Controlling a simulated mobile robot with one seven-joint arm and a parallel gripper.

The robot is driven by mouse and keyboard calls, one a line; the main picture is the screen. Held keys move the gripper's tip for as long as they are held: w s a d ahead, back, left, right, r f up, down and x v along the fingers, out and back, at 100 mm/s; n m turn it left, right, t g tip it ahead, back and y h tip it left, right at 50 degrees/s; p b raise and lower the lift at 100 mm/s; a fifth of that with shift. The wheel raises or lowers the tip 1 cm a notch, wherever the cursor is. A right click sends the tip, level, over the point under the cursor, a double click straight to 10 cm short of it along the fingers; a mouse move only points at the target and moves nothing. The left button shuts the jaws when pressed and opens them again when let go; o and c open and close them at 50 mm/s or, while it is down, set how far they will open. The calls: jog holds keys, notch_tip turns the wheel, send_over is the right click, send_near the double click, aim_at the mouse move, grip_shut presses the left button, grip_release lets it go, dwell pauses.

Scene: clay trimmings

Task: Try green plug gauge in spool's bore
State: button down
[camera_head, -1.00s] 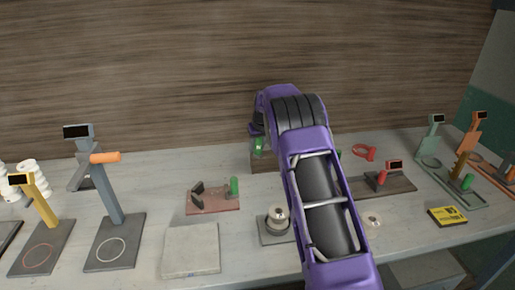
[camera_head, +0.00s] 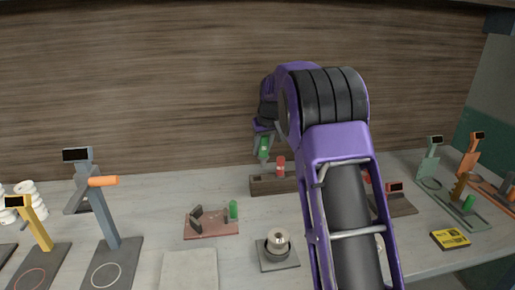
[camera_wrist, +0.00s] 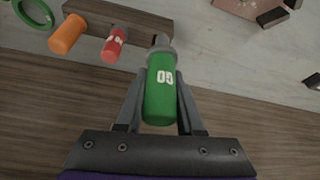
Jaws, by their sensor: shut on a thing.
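The green plug gauge (camera_head: 264,149) is in my gripper (camera_head: 263,141), above and beside the left end of a dark rack at the back of the bench. In the wrist view the gauge (camera_wrist: 160,90) sits between both fingers of my gripper (camera_wrist: 160,102), with white "GO" lettering and its grey end pointing away from the palm. The metallic spool (camera_head: 278,238) stands on a dark square base nearer the front, apart from the gauge. Its bore is too small to make out clearly.
The dark rack (camera_head: 262,186) holds a red gauge (camera_head: 281,167). A reddish stand with a small green cylinder (camera_head: 233,209) is left of the spool. A pale slab (camera_head: 189,271) lies front left. A yellow box (camera_head: 450,239) lies right. My arm hides some of the bench.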

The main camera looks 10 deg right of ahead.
jog(key=s, duration=1.1)
send_over(275, 230)
jog(key=shift+s+d+f+b, duration=0.1)
jog(key=shift+s+f+b, duration=0.05)
jog(key=shift+f+b, duration=1.35)
jog(key=shift+s+d+f+b, duration=0.15)
jog(key=shift+f+b, duration=0.8)
jog(key=shift+f, duration=1)
jog(key=shift+a, duration=0.1)
jog(key=shift+b, duration=0.3)
jog(key=shift+f+b, duration=2.05)
jog(key=shift+f, duration=0.2)
jog(key=shift+s+f, duration=0.2)
jog(key=shift+f, duration=0.05)
jog(key=shift+r, duration=0.1)
